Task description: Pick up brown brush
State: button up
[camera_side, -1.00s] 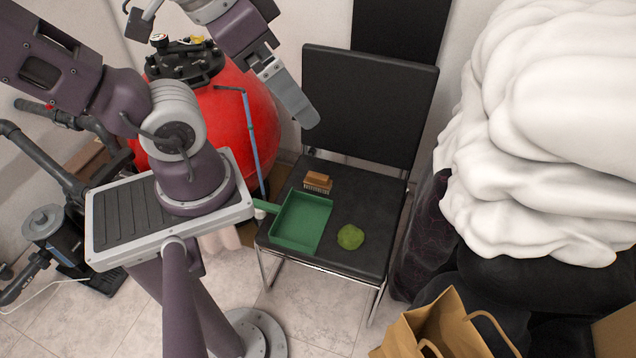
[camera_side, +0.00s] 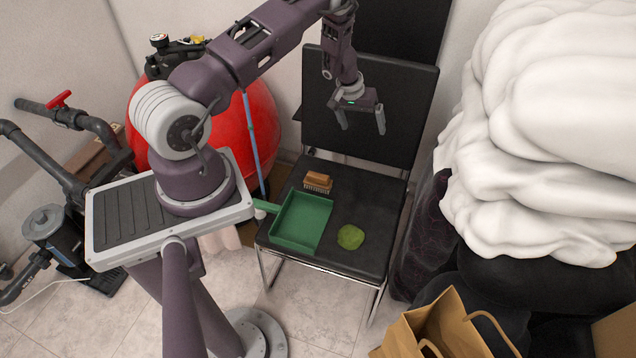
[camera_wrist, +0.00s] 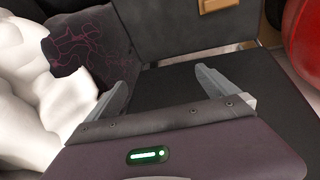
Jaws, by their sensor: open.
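The brown brush (camera_side: 318,180) lies on the black chair seat, with its wooden back up and pale bristles toward the front. In the wrist view, what looks like the brush (camera_wrist: 217,4) is cut off at the top edge. My gripper (camera_side: 362,130) is open and empty, with its fingers pointing down. In the picture it is above and to the right of the brush, in front of the chair's backrest, and well clear of the brush. Both fingers also show apart in the wrist view (camera_wrist: 163,78).
A green dustpan (camera_side: 276,226) and a green lump (camera_side: 350,237) lie on the seat (camera_side: 372,212). The backrest (camera_side: 405,100) rises behind. A red tank (camera_side: 268,112) and blue pole (camera_side: 250,135) stand left; a white heap (camera_side: 550,120) and paper bag (camera_side: 430,325) are right.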

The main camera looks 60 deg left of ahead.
aim_at(318, 175)
jog(key=s+a+f, duration=0.2)
jog(key=s+f, duration=0.2)
jog(key=f, duration=0.1)
jog(key=s+a+f+g+y, duration=0.1)
jog(key=s+a+f, duration=0.1)
jog(key=s+f, duration=0.2)
jog(key=s+a+f+n+g, duration=0.1)
jog(key=s+a+f, duration=0.1)
jog(key=s+f, duration=0.2)
jog(key=shift+s+a+f, duration=0.1)
jog(key=shift+a+f, duration=0.1)
jog(key=shift+f, duration=1.7)
jog(key=f, duration=0.3)
jog(key=w+f, duration=0.1)
jog(key=f, duration=0.1)
jog(key=shift+a+f, duration=0.3)
jog(key=shift+f, duration=0.05)
jog(key=shift+d+f, duration=0.1)
jog(key=shift+f, duration=0.35)
jog(key=c, duration=1.5)
jog(key=shift+w+r, duration=0.1)
jog(key=shift+r, duration=0.35)
notch_tip(318, 175, up, 9)
jog(key=shift+r, duration=0.15)
